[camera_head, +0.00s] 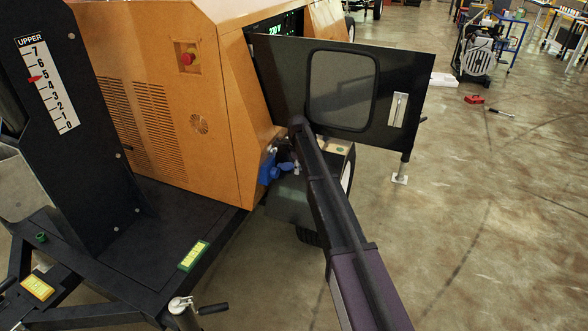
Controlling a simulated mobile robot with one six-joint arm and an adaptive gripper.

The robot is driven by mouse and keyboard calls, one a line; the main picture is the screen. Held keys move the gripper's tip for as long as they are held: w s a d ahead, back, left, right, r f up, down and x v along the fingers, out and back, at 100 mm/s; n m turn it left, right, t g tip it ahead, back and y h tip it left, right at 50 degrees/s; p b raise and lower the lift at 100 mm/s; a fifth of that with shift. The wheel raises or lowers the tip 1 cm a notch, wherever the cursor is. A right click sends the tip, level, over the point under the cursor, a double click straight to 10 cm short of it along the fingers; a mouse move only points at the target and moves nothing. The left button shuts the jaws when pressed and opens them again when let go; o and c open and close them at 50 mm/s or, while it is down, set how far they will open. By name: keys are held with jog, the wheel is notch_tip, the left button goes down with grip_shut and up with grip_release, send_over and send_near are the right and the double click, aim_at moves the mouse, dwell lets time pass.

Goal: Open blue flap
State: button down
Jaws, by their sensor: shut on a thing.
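The blue flap (285,167) is part of a small blue socket (268,169) low on the right edge of the orange housing (180,60). It sticks out to the right of the socket body. My arm comes up from the bottom right, and my gripper (289,159) is at the flap. The gripper looks shut on the flap. The fingers are small, dark and partly hidden by the arm, so the exact hold is hard to see.
A dark door with a window (400,75) stands open just above and right of the socket. Clear floor (480,220) lies to the right.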

jog(key=shift+w+a+r+p, duration=0.15)
jog(key=shift+a+r+p, duration=0.25)
jog(key=shift+r, duration=0.15)
jog(key=shift+d, duration=0.1)
jog(key=c, duration=0.5)
grip_release()
jog(key=shift+d, duration=0.1)
jog(key=shift+r, duration=0.15)
